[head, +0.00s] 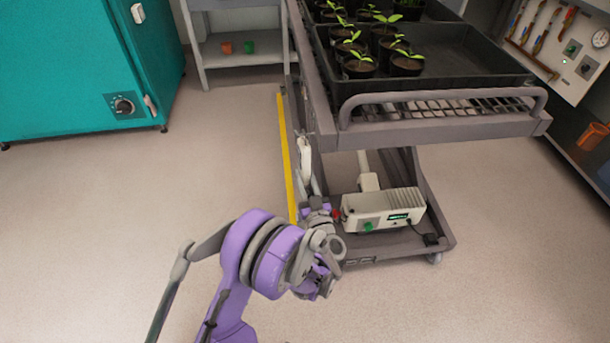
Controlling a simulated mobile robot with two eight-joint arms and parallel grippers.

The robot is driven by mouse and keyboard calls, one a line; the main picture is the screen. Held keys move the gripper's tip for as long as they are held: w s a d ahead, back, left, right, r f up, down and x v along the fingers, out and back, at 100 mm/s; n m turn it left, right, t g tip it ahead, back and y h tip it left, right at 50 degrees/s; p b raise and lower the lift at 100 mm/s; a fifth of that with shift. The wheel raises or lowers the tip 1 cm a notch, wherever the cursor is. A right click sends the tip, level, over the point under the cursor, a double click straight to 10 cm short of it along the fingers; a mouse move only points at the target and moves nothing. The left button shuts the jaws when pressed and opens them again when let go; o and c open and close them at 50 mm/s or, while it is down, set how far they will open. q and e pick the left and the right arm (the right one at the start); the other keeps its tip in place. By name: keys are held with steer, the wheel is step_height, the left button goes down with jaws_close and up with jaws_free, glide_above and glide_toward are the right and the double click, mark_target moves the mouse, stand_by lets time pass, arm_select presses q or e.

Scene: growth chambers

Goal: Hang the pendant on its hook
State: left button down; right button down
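A slim pale handset that looks like the pendant (305,156) stands nearly upright beside the left front post of the grey trolley (440,128). My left arm reaches in from the bottom, and its gripper (316,205) is just below the pendant's lower end. The wrist and the small size hide the fingers, so I cannot tell whether they grip the pendant or only lie close to it. I cannot make out the hook, nor whether the pendant touches the post. My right gripper is not in view.
A pale control box (383,210) with a green knob sits on the trolley's lower base. A black tray (460,85) of seedling pots is on top. A teal cabinet (60,75) stands at left. Yellow tape (287,160) runs along the floor; the floor at left is clear.

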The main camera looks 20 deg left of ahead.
arm_select(q)
steer(key=shift+f, duration=0.1)
steer(key=c, duration=0.6)
jaws_free()
steer(key=shift+o, duration=0.4)
steer(key=shift+o, duration=1)
steer(key=shift+b+v, duration=0.4)
steer(key=shift+v, duration=0.95)
steer(key=v, duration=0.7)
steer(key=shift+s+d, duration=0.1)
steer(key=shift+s, duration=0.05)
